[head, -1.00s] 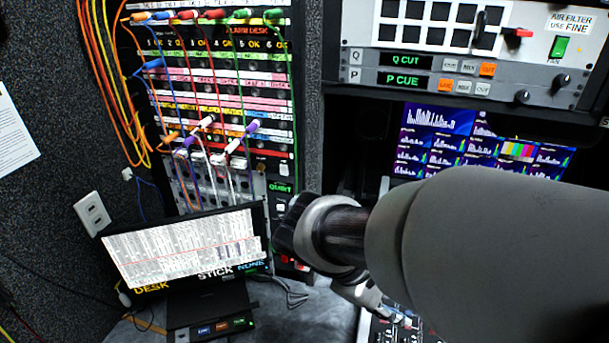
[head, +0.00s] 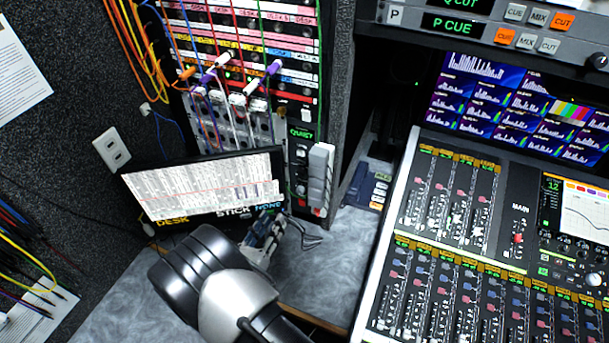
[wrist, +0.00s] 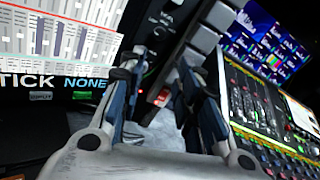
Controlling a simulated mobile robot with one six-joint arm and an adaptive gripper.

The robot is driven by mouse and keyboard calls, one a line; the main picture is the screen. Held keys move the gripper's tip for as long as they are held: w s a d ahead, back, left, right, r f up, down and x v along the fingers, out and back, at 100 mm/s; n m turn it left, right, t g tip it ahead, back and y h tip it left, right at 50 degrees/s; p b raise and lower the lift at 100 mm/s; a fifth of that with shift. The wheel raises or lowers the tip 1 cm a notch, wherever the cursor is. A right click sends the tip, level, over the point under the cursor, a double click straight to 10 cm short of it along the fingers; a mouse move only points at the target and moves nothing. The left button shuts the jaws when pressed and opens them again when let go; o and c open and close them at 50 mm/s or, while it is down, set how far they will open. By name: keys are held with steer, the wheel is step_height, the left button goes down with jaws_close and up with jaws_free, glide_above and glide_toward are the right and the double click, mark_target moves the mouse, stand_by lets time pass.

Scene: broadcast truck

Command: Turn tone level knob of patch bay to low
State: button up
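The patch bay (head: 245,60) stands at the back left in the head view, with coloured cables plugged into its rows. A narrow dark panel at its lower right carries a green display (head: 301,133) that seems to read QUIET. Below it is a small dark knob (head: 300,188) with green around it; its label and pointer are too small to read. My gripper (head: 270,232) is in front of and below this panel, apart from it. In the wrist view my gripper (wrist: 160,85) has its two fingers spread with nothing between them.
A monitor (head: 205,188) stands left of my gripper; it also shows in the wrist view (wrist: 55,40). A grey block-like fixture (head: 320,175) juts out right of the panel. The mixing console (head: 470,230) fills the right. Grey desk surface (head: 325,265) lies bare between.

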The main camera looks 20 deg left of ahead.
mark_target(299, 175)
steer(key=w, duration=0.5)
steer(key=w+d+b, duration=0.1)
steer(key=w, duration=1.1)
steer(key=shift+w+d+b, duration=0.1)
steer(key=shift+d+b, duration=0.05)
steer(key=shift+b, duration=0.2)
steer(key=shift+c, duration=0.5)
jaws_close()
